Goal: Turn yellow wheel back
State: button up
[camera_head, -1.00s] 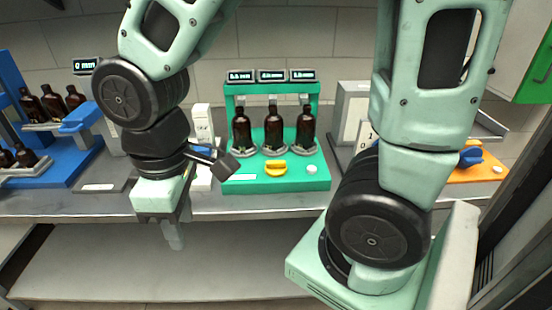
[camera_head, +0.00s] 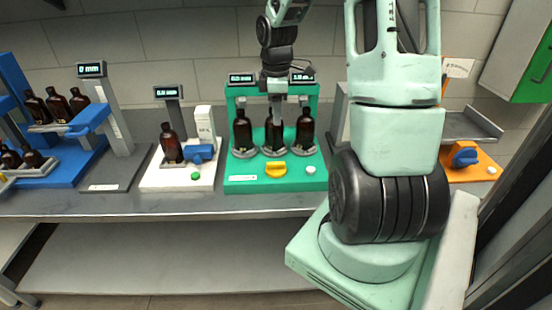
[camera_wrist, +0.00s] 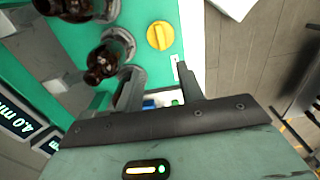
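The yellow wheel (camera_head: 275,169) sits on the base of the green stand (camera_head: 240,187), in front of its row of brown bottles. In the wrist view the yellow wheel (camera_wrist: 160,36) shows from above as a disc with a raised bar, beyond my fingertips. My gripper (camera_head: 277,108) hangs over the green stand in front of the middle bottle (camera_head: 274,134), covering the middle display. In the wrist view my gripper (camera_wrist: 160,70) has its two fingers apart with nothing between them. It does not touch the wheel.
More brown bottles stand left (camera_head: 242,131) and right (camera_head: 305,130) on the stand. A white button (camera_head: 310,170) sits right of the wheel. A white station with a blue valve (camera_head: 201,153) is to the left, an orange one (camera_head: 470,172) to the right.

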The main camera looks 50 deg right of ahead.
aim_at(276, 163)
notch_tip(276, 163, down, 17)
jog(key=shift+r+p, duration=0.1)
jog(key=shift+p, duration=0.95)
grip_shut()
